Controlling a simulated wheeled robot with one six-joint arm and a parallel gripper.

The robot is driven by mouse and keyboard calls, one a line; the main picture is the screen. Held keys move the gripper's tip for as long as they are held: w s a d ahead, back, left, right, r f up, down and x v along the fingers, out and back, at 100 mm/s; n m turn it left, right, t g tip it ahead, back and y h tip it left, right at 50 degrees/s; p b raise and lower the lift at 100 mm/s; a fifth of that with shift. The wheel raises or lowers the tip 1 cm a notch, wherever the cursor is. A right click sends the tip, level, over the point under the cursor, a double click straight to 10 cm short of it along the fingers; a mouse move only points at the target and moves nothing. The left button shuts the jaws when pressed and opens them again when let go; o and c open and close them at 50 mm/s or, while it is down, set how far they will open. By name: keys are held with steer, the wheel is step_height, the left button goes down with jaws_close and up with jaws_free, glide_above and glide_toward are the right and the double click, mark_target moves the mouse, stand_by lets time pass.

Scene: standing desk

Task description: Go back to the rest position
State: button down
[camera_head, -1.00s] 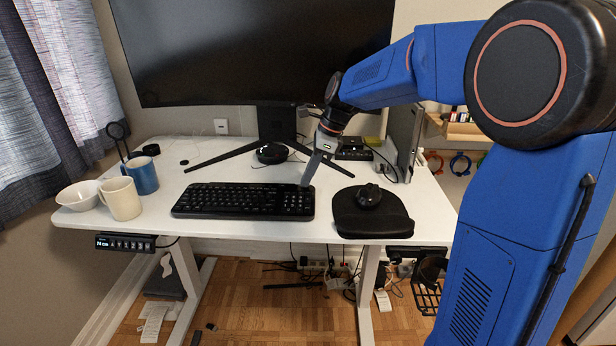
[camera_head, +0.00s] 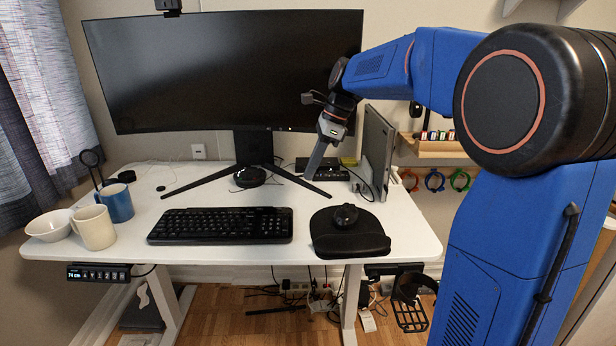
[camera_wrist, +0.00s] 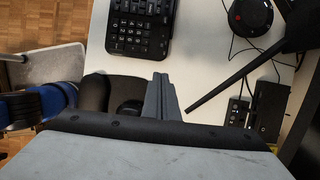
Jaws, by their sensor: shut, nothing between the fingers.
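My gripper (camera_head: 309,177) hangs over the right part of the white desk (camera_head: 205,186), between the keyboard and the laptop stand. Its fingers are together with nothing between them. In the wrist view my gripper (camera_wrist: 166,84) points over the desk, close to the keyboard (camera_wrist: 138,28) and the black mouse mat. The keyboard (camera_head: 220,225) lies flat at the desk's front. The black mouse (camera_head: 345,215) sits on the mat (camera_head: 325,238). In the wrist view the gripper body hides part of the mat.
A large monitor (camera_head: 225,75) stands at the back on splayed legs. A laptop (camera_head: 374,150) stands upright at the right. A blue mug (camera_head: 118,205), a cream mug (camera_head: 96,230) and a white bowl (camera_head: 48,226) stand at the left. A black box (camera_head: 318,168) lies behind my gripper.

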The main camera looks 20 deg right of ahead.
stand_by(0.4)
steer(key=s+f+n, duration=0.1)
steer(key=s+n, duration=0.2)
steer(key=s, duration=0.3)
steer(key=s+f+n+t+h, duration=0.1)
steer(key=s+n, duration=0.2)
steer(key=s, duration=0.3)
steer(key=s+f+n+h, duration=0.1)
steer(key=s+n, duration=0.3)
steer(key=s, duration=0.2)
steer(key=shift+s+d+f+t, duration=0.1)
steer(key=shift+d+t, duration=0.1)
steer(key=shift+t, duration=0.1)
steer(key=s+d+f+n+t+h, duration=0.1)
steer(key=s+f+n, duration=0.4)
steer(key=s, duration=0.2)
steer(key=s+d+f+n+t+h, duration=0.1)
steer(key=s+f+n, duration=0.4)
steer(key=s, duration=0.3)
steer(key=shift+s+d+n, duration=0.2)
steer(key=shift+n, duration=0.4)
